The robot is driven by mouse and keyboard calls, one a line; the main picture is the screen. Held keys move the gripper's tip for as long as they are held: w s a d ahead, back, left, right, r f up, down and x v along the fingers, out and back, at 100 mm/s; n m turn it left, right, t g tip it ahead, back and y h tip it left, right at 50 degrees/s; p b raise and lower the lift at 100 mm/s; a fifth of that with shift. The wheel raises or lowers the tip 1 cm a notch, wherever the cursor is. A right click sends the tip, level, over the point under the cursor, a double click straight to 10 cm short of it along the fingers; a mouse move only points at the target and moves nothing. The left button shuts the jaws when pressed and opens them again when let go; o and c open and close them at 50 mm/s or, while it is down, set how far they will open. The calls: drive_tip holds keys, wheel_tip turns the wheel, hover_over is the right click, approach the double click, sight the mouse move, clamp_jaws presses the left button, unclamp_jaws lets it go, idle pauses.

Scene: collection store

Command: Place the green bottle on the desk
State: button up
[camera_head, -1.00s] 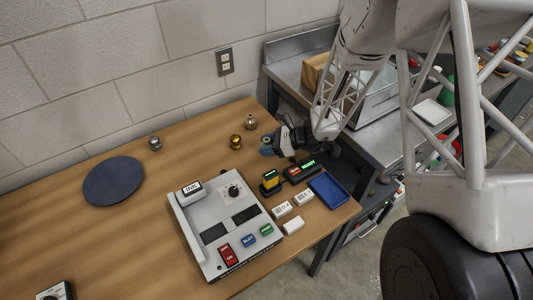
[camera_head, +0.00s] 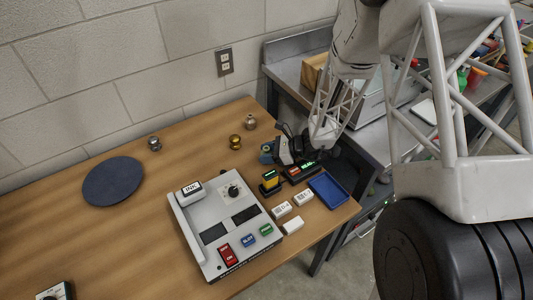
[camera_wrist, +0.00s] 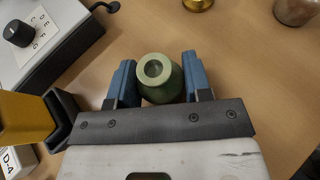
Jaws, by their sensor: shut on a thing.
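The green bottle (camera_wrist: 160,78) is between the two blue fingers of my gripper (camera_wrist: 160,82) in the wrist view. I see it from above, its round top facing the camera. The fingers are shut on it from both sides. In the head view my gripper (camera_head: 268,152) is low over the back right part of the wooden desk (camera_head: 110,235), and the bottle is hard to make out there. I cannot tell whether the bottle's base touches the desk.
A grey control box (camera_head: 222,232) with coloured buttons stands left of my gripper. A yellow-topped block (camera_head: 271,181), a blue tray (camera_head: 328,189) and white labelled blocks (camera_head: 282,210) are close by. A brass knob (camera_head: 235,141) and a silver jar (camera_head: 250,122) stand behind. A dark round mat (camera_head: 113,181) lies left.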

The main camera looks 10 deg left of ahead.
drive_tip(key=o, duration=1)
drive_tip(key=shift+f, duration=0.1)
drive_tip(key=shift+v, duration=0.95)
drive_tip(key=shift+d+r, duration=0.15)
drive_tip(key=shift+r, duration=1.15)
drive_tip(key=shift+d+r, duration=0.2)
drive_tip(key=shift+r, duration=1.05)
drive_tip(key=shift+d+r, duration=0.15)
drive_tip(key=shift+r, duration=1.15)
